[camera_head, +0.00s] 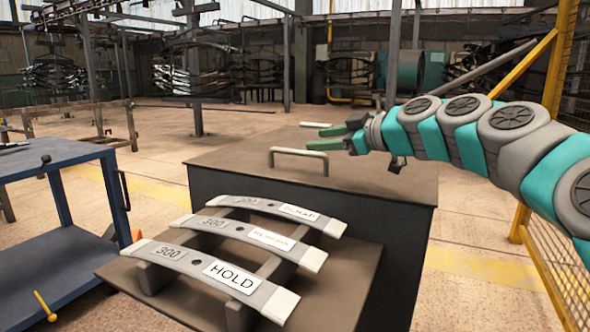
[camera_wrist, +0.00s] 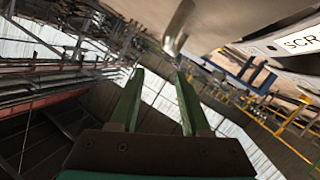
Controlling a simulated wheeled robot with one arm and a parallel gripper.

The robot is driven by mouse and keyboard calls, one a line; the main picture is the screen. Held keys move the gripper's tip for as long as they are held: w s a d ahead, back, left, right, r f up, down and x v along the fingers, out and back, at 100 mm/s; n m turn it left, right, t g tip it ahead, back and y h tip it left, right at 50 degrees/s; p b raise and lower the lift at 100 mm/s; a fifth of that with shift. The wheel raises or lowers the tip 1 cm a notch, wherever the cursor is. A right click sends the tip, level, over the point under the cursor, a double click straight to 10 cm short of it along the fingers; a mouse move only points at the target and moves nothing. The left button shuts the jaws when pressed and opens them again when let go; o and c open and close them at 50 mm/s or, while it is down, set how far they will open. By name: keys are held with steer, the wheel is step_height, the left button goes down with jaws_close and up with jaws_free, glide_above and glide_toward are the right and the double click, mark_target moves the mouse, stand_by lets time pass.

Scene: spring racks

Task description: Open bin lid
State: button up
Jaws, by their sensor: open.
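The bin (camera_head: 310,215) is a large dark box with a flat brown lid (camera_head: 395,185), which lies closed on top. A pale bar handle (camera_head: 299,151) stands on the lid. My gripper (camera_head: 314,138) comes in from the right with its two green fingers apart and empty, just above and beside the handle. In the wrist view the open fingers (camera_wrist: 158,75) point towards the metal handle (camera_wrist: 178,28), which shows just beyond the right fingertip. I cannot tell whether they touch.
A brown stand (camera_head: 345,290) in front of the bin bears three grey leaf springs with labels, the nearest one (camera_head: 215,275) reading HOLD. A blue cart (camera_head: 60,155) stands at the left. A yellow mesh fence (camera_head: 562,250) is at the right. Open floor lies behind the bin.

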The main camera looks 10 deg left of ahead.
mark_target(300, 152)
steer(key=n, duration=0.1)
steer(key=f+n+b, duration=0.1)
steer(key=f+n, duration=0.1)
steer(key=n, duration=0.1)
steer(key=shift+s+a, duration=0.2)
steer(key=shift+s, duration=0.1)
steer(key=shift+a+f+n+b, duration=0.15)
steer(key=shift+n+b, duration=0.15)
steer(key=shift+n, duration=0.3)
steer(key=shift+f+n+b, duration=0.15)
steer(key=shift+n+b, duration=0.1)
steer(key=shift+n, duration=0.35)
steer(key=shift+x, duration=3.8)
steer(key=shift+a+r, duration=0.1)
jaws_close()
